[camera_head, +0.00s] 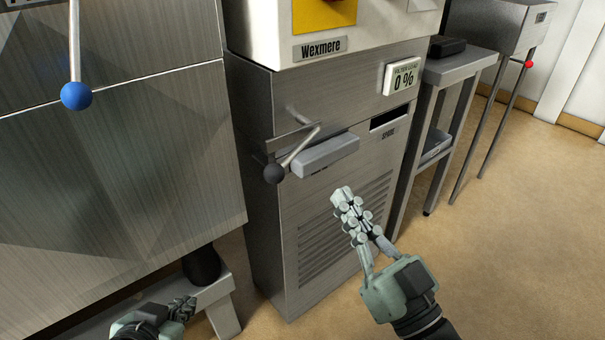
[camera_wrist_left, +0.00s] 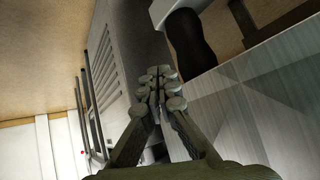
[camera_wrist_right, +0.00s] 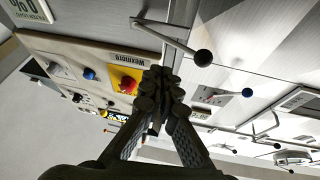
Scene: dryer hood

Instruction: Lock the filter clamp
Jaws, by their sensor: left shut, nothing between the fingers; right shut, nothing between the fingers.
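The filter clamp (camera_head: 300,147) is a metal lever with a black ball knob (camera_head: 273,173) on the front of the steel Wexmere cabinet. Its arm slants down left to the knob, left of a grey drawer handle (camera_head: 325,154). My right gripper (camera_head: 346,198) is shut and empty, below and right of the clamp, apart from it. In the right wrist view, a black-knobbed lever (camera_wrist_right: 203,57) that looks like the clamp lies beyond and right of the right fingertips (camera_wrist_right: 158,82). My left gripper (camera_head: 183,307) is shut and empty, low at the front left; its fingers also show in the left wrist view (camera_wrist_left: 160,76).
A display (camera_head: 402,77) reads 0 %, above a dark slot (camera_head: 388,117) labelled SPARE. A large steel machine (camera_head: 120,160) with a blue-knobbed lever (camera_head: 76,95) stands left. A side table (camera_head: 458,68) stands right. The floor (camera_head: 500,230) at right is clear.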

